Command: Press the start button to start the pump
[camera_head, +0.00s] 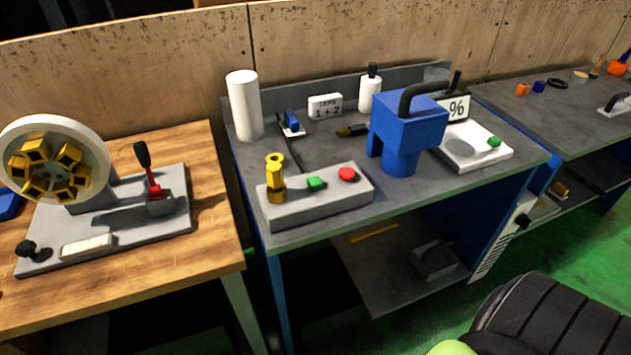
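A grey control box (318,203) lies on the grey-topped middle bench. On it are a green button (316,184), a red button (347,174) to its right and an upright yellow brass-like fitting (275,182) at its left end. I see no readable label on either button. A blue block-shaped device (408,130) with a black hose or handle stands just right of the box; I cannot tell if it is the pump. Another small green part (494,141) sits on a white device (470,150) farther right. Neither gripper is in view.
A wooden table (215,230) at left carries a wheel machine with a red-black lever (148,170). The box's front side is clear.

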